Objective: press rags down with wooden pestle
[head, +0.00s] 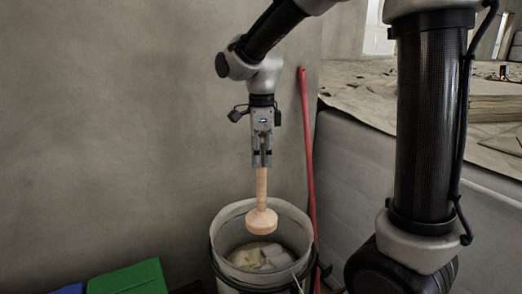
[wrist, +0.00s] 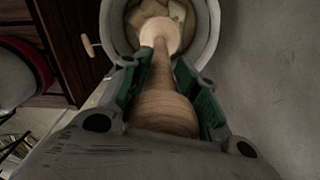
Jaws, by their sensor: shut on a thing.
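The wooden pestle (head: 262,208) hangs head-down from my gripper (head: 262,160), its wide round head over the mouth of a bucket (head: 232,216). My gripper is shut on the upper end of the handle. Pale rags (head: 262,257) lie inside the bucket, below the pestle head with a visible gap. In the wrist view the pestle (wrist: 160,75) runs from between the green-padded fingers of my gripper (wrist: 162,90) toward the bucket (wrist: 207,30). Some rags (wrist: 178,11) show beside its head, which hides part of them.
A red pole (head: 306,150) leans against the wall just right of the bucket. Green (head: 128,279) and blue (head: 68,289) items lie at the lower left. A cloth-covered surface (head: 440,110) stands at the right. A dark wooden cabinet (wrist: 68,45) is left in the wrist view.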

